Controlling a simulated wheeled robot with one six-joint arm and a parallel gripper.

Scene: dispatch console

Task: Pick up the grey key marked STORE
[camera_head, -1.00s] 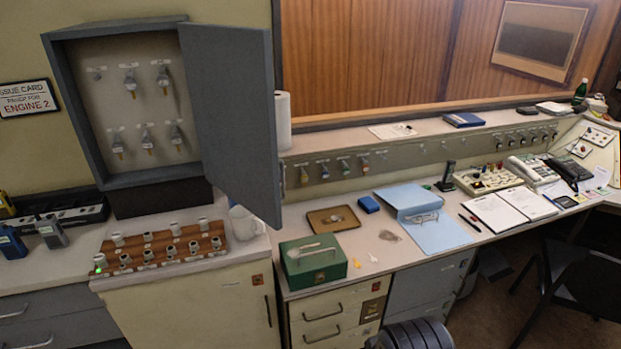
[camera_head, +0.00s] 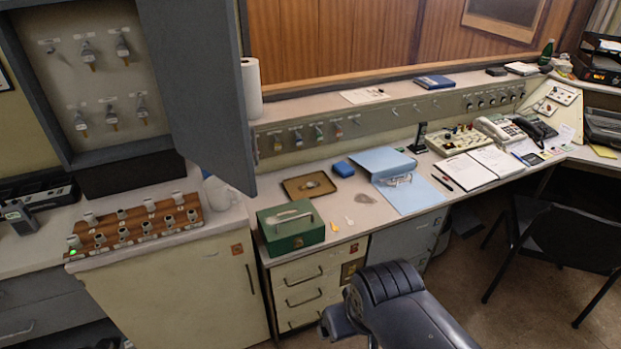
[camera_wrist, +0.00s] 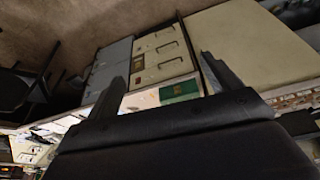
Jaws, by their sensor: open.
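I cannot read the word STORE on any key. Several keys with tags hang in the open grey wall cabinet (camera_head: 80,160) at the left of the head view. More tagged keys (camera_head: 298,138) hang on the hook rail along the back of the desk.
A brown tray (camera_head: 308,187), blue folder (camera_head: 408,190) and open book (camera_head: 480,164) lie on the desk. A black chair (camera_head: 565,235) stands at the right.

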